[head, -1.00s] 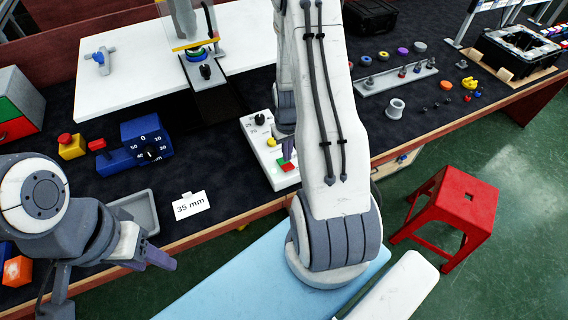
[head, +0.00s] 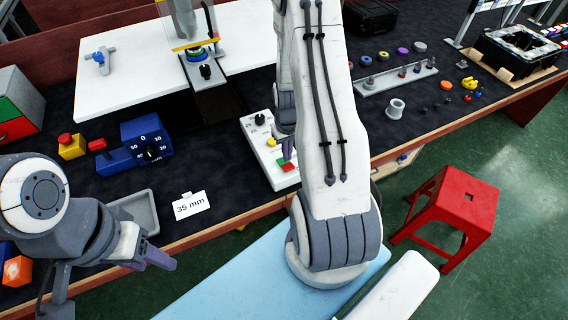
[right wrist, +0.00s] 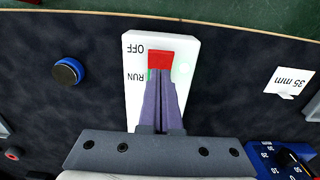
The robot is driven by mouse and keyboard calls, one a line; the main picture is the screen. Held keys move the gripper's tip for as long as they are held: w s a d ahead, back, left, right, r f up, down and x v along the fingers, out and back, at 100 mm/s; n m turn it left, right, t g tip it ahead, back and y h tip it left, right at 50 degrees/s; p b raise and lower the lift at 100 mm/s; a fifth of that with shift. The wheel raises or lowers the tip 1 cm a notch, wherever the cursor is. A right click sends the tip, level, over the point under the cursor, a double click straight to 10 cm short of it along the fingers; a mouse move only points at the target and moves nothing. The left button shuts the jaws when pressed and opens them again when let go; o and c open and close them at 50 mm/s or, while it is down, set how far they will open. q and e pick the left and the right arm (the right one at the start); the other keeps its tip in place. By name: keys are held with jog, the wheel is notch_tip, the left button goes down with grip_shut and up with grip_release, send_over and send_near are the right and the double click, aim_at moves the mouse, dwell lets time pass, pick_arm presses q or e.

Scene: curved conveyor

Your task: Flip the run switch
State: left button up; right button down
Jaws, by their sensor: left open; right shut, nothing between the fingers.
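The white control box (head: 254,130) stands near the table's front edge, with a black knob, a yellow button and a red-and-green rocker, the run switch (head: 287,167). In the right wrist view the switch (right wrist: 160,59) shows its red half beside "OFF". Its green half, beside "RUN", is mostly hidden by my fingers. My right gripper (head: 287,151) is shut and empty, its tips (right wrist: 159,76) over the green half; I cannot tell whether they touch. Which way the rocker is tilted is unclear. My left gripper (head: 153,258) is open and empty, off the table's front edge at left.
A "35 mm" card (head: 190,205) and a grey tray (head: 141,211) lie left of the box. A blue device with a dial (head: 135,148) stands behind them. A rack of small parts (head: 397,78) is at right. A red stool (head: 447,213) stands on the floor.

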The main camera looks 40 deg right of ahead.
aim_at(287, 165)
jog(key=shift+f+b, duration=1.2)
jog(key=shift+f, duration=0.45)
dwell(0.6)
jog(key=shift+r, duration=0.1)
notch_tip(287, 165, up, 7)
jog(key=p, duration=0.6)
dwell(0.3)
dwell(0.3)
